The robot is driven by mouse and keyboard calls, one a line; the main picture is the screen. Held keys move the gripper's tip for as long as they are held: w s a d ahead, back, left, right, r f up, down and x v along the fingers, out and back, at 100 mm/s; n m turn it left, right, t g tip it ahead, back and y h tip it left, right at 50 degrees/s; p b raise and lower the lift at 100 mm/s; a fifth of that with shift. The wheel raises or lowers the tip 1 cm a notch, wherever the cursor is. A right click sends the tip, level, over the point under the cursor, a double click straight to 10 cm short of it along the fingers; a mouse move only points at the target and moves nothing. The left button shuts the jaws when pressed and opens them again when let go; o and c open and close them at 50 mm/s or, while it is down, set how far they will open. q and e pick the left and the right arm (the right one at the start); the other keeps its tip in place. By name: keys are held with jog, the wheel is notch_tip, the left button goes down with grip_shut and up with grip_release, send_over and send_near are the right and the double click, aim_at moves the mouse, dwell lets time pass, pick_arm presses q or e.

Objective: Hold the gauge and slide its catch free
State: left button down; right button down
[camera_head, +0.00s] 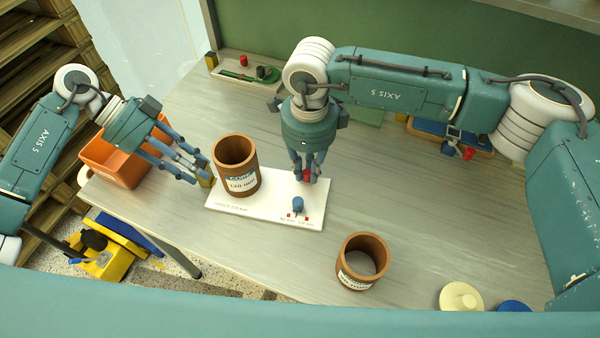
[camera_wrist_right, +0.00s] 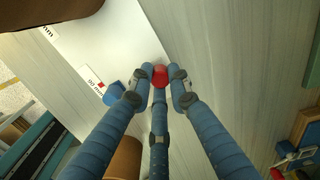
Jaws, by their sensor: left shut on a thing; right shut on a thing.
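The gauge is a white board (camera_head: 265,208) lying on the table, with printed marks; it also shows in the right wrist view (camera_wrist_right: 115,45). My left gripper (camera_head: 202,178) is shut on a brownish-yellow block (camera_head: 206,176) at the board's left end. My right gripper (camera_head: 306,178) points down at the board's right part, shut on a red knob (camera_wrist_right: 160,77), apparently the catch; its fingers partly hide the knob in the head view. A blue knob (camera_head: 297,204) stands on the board near the front edge, beside small red marks.
A brown cup (camera_head: 236,170) with a label stands on the board; another (camera_head: 361,262) stands front right. An orange bin (camera_head: 112,165) is at the left. A tray (camera_head: 238,80) stands at the back, pale and blue lids (camera_head: 461,297) at the front.

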jog(key=shift+d, duration=0.35)
jog(key=c, duration=1.6)
grip_release()
jog(key=shift+o, duration=0.2)
jog(key=shift+r, duration=0.1)
jog(key=shift+a+r, duration=0.1)
jog(key=shift+r, duration=0.2)
notch_tip(320, 180, up, 11)
